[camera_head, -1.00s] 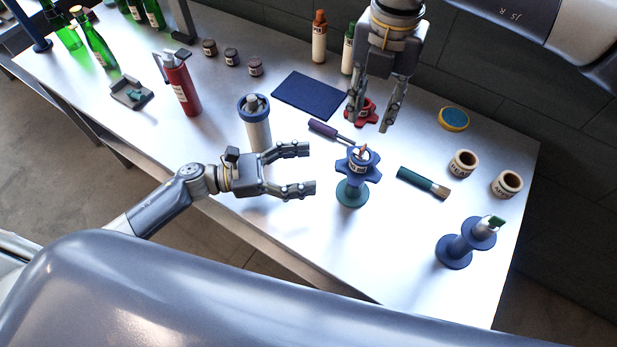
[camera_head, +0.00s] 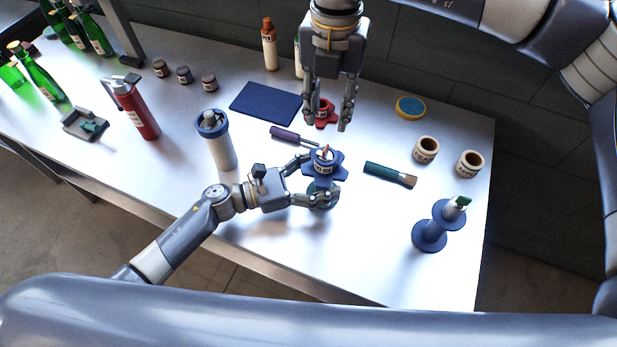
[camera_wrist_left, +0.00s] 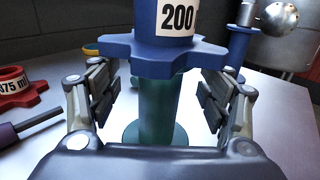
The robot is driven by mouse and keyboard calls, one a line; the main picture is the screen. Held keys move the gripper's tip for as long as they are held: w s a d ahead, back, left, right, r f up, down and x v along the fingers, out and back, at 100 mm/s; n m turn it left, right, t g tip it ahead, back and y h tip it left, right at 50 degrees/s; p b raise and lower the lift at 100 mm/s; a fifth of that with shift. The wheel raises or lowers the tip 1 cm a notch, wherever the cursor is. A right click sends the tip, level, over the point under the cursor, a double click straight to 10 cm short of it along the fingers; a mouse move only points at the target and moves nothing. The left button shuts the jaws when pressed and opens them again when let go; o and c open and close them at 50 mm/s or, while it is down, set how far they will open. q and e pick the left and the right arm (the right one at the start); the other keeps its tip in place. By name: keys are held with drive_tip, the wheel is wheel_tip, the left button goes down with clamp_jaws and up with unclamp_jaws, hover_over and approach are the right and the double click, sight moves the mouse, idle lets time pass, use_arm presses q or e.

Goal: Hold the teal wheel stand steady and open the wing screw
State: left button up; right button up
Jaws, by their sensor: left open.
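The teal wheel stand (camera_head: 319,188) is upright on the table, its base partly hidden by my left fingers. A blue star wheel (camera_head: 322,168) sits on its top, and a small orange-red piece, perhaps the wing screw (camera_head: 323,149), sticks up there. In the left wrist view, the teal column (camera_wrist_left: 161,108) stands between my open left fingers, with gaps on both sides. The blue wheel (camera_wrist_left: 165,57), labelled 200, is above it. My left gripper (camera_head: 318,179) is around the stand. My right gripper (camera_head: 326,118) points down, open and apart from the stand, near a red star wheel (camera_head: 320,118).
A purple-handled screwdriver (camera_head: 288,136) lies behind the stand. A teal-handled brush (camera_head: 388,175) lies to its right, with a blue spool stand (camera_head: 430,236) beyond. Clear table lies between the stand and front edge.

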use_arm(q)
drive_tip(key=shift+d, duration=0.15)
drive_tip(key=shift+c, duration=0.3)
drive_tip(key=c, duration=1.5)
